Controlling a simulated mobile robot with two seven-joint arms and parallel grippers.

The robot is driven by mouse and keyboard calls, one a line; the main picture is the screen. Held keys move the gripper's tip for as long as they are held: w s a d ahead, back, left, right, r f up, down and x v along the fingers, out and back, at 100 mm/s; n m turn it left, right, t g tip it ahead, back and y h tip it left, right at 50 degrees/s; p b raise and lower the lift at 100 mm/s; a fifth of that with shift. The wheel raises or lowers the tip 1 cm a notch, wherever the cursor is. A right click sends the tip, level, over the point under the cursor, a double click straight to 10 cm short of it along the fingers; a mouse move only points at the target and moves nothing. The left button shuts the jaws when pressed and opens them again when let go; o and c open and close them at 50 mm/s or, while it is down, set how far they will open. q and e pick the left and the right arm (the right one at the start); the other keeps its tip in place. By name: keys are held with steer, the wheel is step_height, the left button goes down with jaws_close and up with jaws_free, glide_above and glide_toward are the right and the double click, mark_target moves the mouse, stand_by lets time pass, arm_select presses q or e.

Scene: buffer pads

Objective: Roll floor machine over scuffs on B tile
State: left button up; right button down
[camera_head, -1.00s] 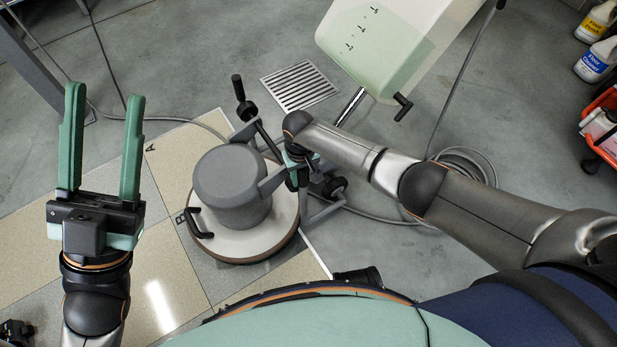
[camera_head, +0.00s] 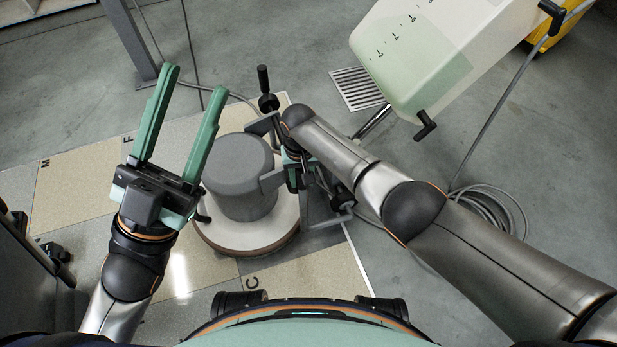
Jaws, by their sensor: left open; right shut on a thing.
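The floor machine (camera_head: 240,180) has a grey motor housing on a round, pale base and stands on the tiled patch (camera_head: 80,200). My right gripper (camera_head: 294,165) is shut on the machine's handle frame, at its right side; the exact contact is partly hidden by my arm. My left gripper (camera_head: 194,90) is open and empty, held up to the left of the machine, its fingers pointing away from me. Letters M, F and C show on the tiles. The B label is not visible, and I cannot make out any scuffs.
A translucent tank (camera_head: 425,60) with pale green liquid stands at upper right. A floor drain (camera_head: 358,88) lies behind the machine. A coiled cable (camera_head: 490,210) lies at right, and a grey post (camera_head: 130,40) stands at upper left.

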steer(key=shift+s+a, duration=0.3)
steer(key=shift+a, duration=0.45)
steer(key=c, duration=0.8)
jaws_free()
steer(key=shift+w+d, duration=0.1)
steer(key=shift+d, duration=0.05)
steer(key=shift+o, duration=1.4)
